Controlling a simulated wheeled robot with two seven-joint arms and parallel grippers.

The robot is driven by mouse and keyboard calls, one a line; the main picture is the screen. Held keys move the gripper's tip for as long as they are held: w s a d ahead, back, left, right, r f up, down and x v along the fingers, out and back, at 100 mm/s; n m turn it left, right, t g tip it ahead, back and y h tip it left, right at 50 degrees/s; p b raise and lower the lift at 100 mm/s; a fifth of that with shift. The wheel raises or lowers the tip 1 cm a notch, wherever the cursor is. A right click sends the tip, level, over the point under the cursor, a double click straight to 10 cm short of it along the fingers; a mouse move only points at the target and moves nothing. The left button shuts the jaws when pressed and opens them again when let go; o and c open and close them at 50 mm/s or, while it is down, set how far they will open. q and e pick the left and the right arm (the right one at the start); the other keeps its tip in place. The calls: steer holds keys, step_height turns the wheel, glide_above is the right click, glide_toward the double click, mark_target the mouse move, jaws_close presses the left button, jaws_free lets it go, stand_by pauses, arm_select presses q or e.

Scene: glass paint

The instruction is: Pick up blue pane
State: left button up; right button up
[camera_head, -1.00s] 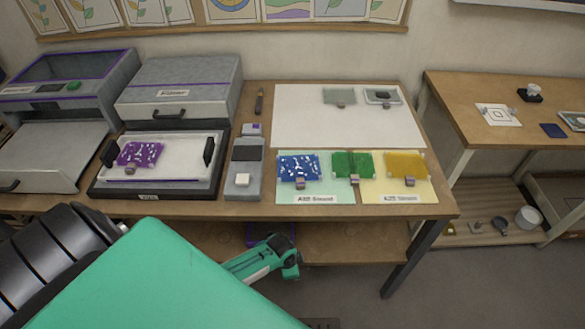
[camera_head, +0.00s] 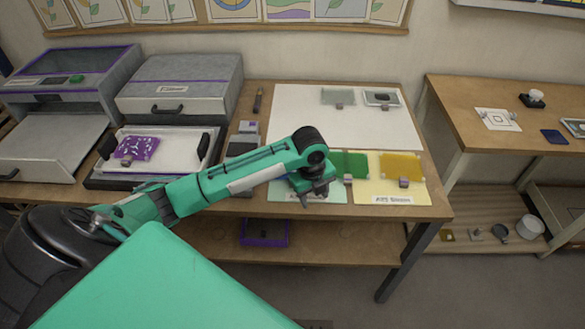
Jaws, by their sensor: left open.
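The blue pane is almost fully hidden behind my left arm; it lay at the left of the pale green mat (camera_head: 338,194). My left gripper (camera_head: 317,197) is open, pointing down over that mat, with its fingers at the spot of the blue pane. I cannot tell whether the fingers touch the pane. My right gripper is not in view.
A purple pane (camera_head: 137,148) lies in a tray (camera_head: 190,150) at left. A white board (camera_head: 360,125) lies behind.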

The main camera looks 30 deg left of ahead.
arm_select(q)
steer(key=w+a+r+m+g+y, duration=0.1)
steer(key=w+a+r+m, duration=0.4)
steer(key=a+r, duration=0.5)
step_height(320, 180, down, 8)
steer(key=shift+a+f+p, duration=0.1)
steer(key=shift+p, duration=0.5)
step_height(320, 180, down, 5)
steer(key=shift+a+p, duration=0.1)
steer(key=shift+p, duration=0.8)
steer(key=shift+f, duration=0.2)
steer(key=c, duration=1)
jaws_close()
steer(key=shift+r, duration=0.1)
